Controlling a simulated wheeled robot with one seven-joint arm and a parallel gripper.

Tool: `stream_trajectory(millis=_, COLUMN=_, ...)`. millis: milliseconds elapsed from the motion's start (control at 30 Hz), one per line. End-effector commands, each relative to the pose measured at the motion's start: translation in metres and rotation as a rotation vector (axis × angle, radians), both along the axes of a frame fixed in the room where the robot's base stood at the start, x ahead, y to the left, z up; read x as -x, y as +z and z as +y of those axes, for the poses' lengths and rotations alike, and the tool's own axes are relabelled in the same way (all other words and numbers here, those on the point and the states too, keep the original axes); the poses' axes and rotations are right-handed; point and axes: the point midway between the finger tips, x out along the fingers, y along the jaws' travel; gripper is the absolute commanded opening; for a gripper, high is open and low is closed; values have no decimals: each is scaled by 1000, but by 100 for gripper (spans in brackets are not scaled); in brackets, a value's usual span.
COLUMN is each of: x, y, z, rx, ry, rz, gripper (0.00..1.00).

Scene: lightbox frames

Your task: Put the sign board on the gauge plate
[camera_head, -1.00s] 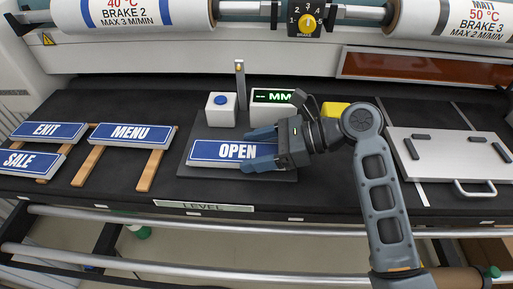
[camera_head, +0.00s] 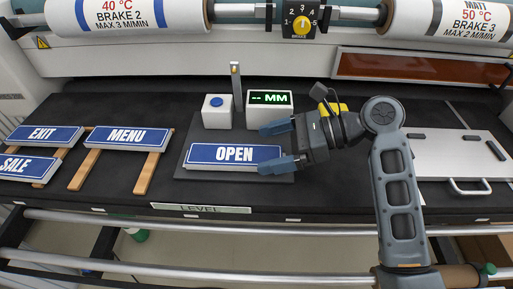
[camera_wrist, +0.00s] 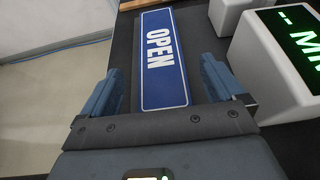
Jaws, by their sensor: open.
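The blue OPEN sign board (camera_head: 220,155) with a white border lies flat on the dark gauge plate (camera_head: 284,178). Its right end is near my gripper (camera_head: 279,145), which is open. In the head view one finger is beyond the board's right end and the other is at its near right corner. In the wrist view my open gripper (camera_wrist: 158,88) has a finger on either side of the board (camera_wrist: 160,60), with gaps between fingers and board. Nothing is gripped.
A white block with a blue button (camera_head: 217,112), a thin post (camera_head: 236,85) and a green "-- MM" display (camera_head: 270,98) stand behind the plate. EXIT, MENU (camera_head: 128,138) and SALE signs lie left, some on wooden strips. A metal plate with a handle (camera_head: 455,155) lies right.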

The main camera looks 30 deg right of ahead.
Motion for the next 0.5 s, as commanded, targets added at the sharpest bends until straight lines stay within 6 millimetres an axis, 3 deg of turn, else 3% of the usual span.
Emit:
stream_trajectory(millis=233, x=27, y=20, z=-38, rx=1, ry=-3, rz=-2, gripper=95)
stream_trajectory(millis=500, x=41, y=29, z=-56, rx=1, ry=0, rz=-1, gripper=95)
